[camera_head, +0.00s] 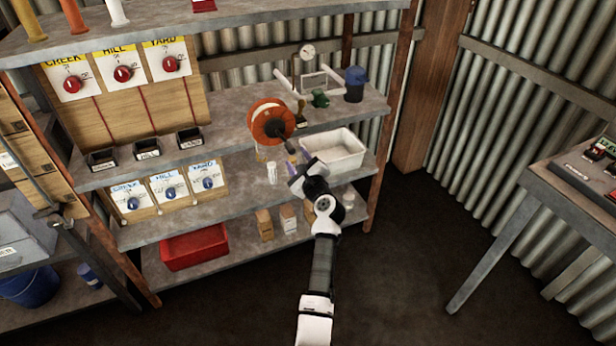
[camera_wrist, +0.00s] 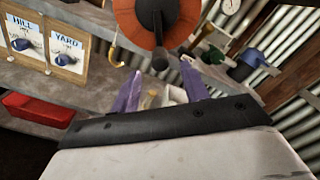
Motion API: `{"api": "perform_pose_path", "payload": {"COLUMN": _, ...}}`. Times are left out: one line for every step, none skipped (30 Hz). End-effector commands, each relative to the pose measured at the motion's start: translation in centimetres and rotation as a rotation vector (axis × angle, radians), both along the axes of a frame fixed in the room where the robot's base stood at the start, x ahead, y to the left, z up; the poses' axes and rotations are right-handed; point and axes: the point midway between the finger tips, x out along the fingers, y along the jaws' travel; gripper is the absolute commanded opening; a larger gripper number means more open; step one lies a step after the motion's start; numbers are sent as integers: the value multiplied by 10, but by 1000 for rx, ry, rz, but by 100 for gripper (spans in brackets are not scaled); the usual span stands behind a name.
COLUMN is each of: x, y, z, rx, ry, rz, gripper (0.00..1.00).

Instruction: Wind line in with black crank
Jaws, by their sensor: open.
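An orange reel (camera_head: 262,116) wound with pale line stands on the middle shelf (camera_head: 220,133). Its black crank (camera_head: 278,131) is on the side facing me, with the handle pointing out and down toward my gripper. My gripper (camera_head: 296,160) is in front of and just below the crank, open. In the wrist view the reel (camera_wrist: 123,12) is at the top centre. The crank (camera_wrist: 155,20) hangs over its hub, its handle end just above the gap between the purple fingers of my gripper (camera_wrist: 160,84). I see no contact between fingers and crank.
A white bin (camera_head: 338,148) sits right of the gripper, and a white cup (camera_head: 272,173) left of it. A red tray (camera_head: 194,246) is on the bottom shelf. The floor (camera_head: 420,255) to the right is clear.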

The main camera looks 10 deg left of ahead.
Motion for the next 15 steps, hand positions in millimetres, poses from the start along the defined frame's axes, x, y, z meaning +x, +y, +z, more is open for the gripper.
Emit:
{"api": "perform_pose_path", "payload": {"x": -10, "y": -7, "z": -3, "rx": -2, "ry": -1, "rz": -1, "gripper": 45}}
{"api": "perform_pose_path", "payload": {"x": -15, "y": -11, "z": -2, "rx": -1, "ry": -2, "rz": -2, "gripper": 45}}
{"api": "perform_pose_path", "payload": {"x": -22, "y": -15, "z": -3, "rx": -1, "ry": 0, "rz": -1, "gripper": 45}}
{"api": "perform_pose_path", "payload": {"x": -27, "y": -19, "z": -3, "rx": -2, "ry": 0, "rz": -1, "gripper": 45}}
{"api": "perform_pose_path", "payload": {"x": -32, "y": -22, "z": -3, "rx": -1, "ry": 0, "rz": -2, "gripper": 45}}
{"api": "perform_pose_path", "payload": {"x": -38, "y": -27, "z": -3, "rx": -1, "ry": -1, "rz": -2, "gripper": 45}}
{"api": "perform_pose_path", "payload": {"x": -42, "y": -29, "z": -3, "rx": -1, "ry": 0, "rz": -2, "gripper": 45}}
{"api": "perform_pose_path", "payload": {"x": -46, "y": -32, "z": -3, "rx": -1, "ry": 0, "rz": -2, "gripper": 45}}
{"api": "perform_pose_path", "payload": {"x": -51, "y": -35, "z": -2, "rx": -1, "ry": 0, "rz": -1, "gripper": 45}}
{"api": "perform_pose_path", "payload": {"x": -55, "y": -37, "z": -3, "rx": -1, "ry": 1, "rz": -2, "gripper": 45}}
{"api": "perform_pose_path", "payload": {"x": -57, "y": -39, "z": -2, "rx": 0, "ry": 0, "rz": -1, "gripper": 45}}
{"api": "perform_pose_path", "payload": {"x": -61, "y": -41, "z": -2, "rx": 0, "ry": 0, "rz": -1, "gripper": 45}}
{"api": "perform_pose_path", "payload": {"x": -63, "y": -43, "z": -2, "rx": 0, "ry": 0, "rz": -1, "gripper": 45}}
{"api": "perform_pose_path", "payload": {"x": -64, "y": -44, "z": -1, "rx": 0, "ry": 1, "rz": -1, "gripper": 45}}
{"api": "perform_pose_path", "payload": {"x": -66, "y": -45, "z": -1, "rx": 0, "ry": 0, "rz": 0, "gripper": 45}}
